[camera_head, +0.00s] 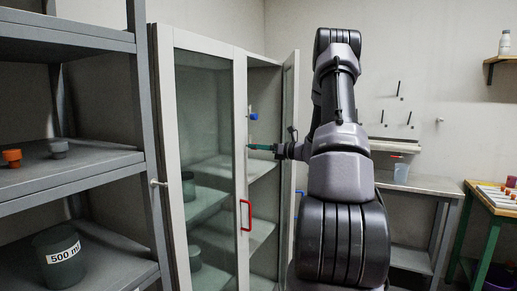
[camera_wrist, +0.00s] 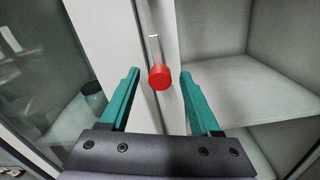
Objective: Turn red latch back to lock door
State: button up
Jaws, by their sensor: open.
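The red latch (camera_wrist: 159,76) shows in the wrist view as a round red end with a pale metal pin behind it, at the edge of a white door frame. My gripper (camera_wrist: 160,75) is open, with its teal fingers on either side of the red end. I see gaps on both sides, with no clear contact. In the head view, my gripper (camera_head: 254,147) is at the inner edge of the cabinet's left glass door (camera_head: 205,130). The latch cannot be made out there.
The right cabinet door (camera_head: 290,140) stands open beside my arm. A red U-shaped handle (camera_head: 249,215) is on the left door, below my gripper. A grey shelf rack (camera_head: 100,165) stands at left. A metal table (camera_head: 430,184) and a green-legged table (camera_head: 485,207) are at right.

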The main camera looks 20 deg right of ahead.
grip_shut()
jog(key=shift+n, duration=0.3)
jog(key=n, duration=1.7)
jog(key=shift+n, duration=0.3)
jog(key=shift+f, duration=0.1)
grip_release()
